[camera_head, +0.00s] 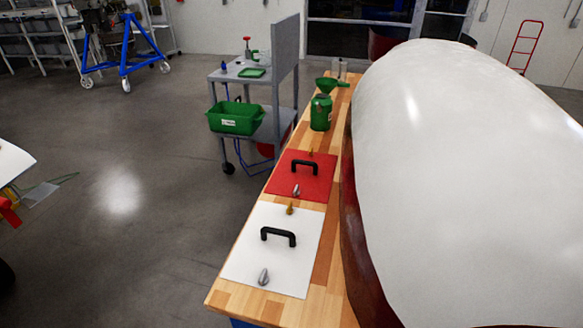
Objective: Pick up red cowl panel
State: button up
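The red cowl panel (286,178) lies flat on a wooden workbench (238,297), with a black handle (305,166) on its top. A small grey pointed piece sits at its near edge and a brass-coloured one at its far edge. A white panel (245,261) with a similar black handle (278,236) lies on the bench just nearer than the red one. My gripper is not in view.
A large white rounded cover (455,150) fills the right side, close beside the panels. A green can (321,112) and green funnel (327,84) stand beyond the red panel. Open floor lies left.

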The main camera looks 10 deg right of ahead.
aim_at(315, 175)
jog(key=i+j, duration=0.15)
jog(key=j, duration=0.15)
jog(key=i+j+z, duration=0.2)
jog(key=i+j, duration=0.15)
jog(key=j, duration=0.3)
jog(key=i+j, duration=0.15)
jog(key=j, duration=0.15)
jog(key=i+j+z, duration=0.1)
jog(key=j, duration=0.25)
jog(key=i+j, duration=0.2)
jog(key=j, duration=0.15)
jog(key=i+j+z, duration=0.15)
jog(key=i, duration=0.25)
jog(key=j, duration=0.1)
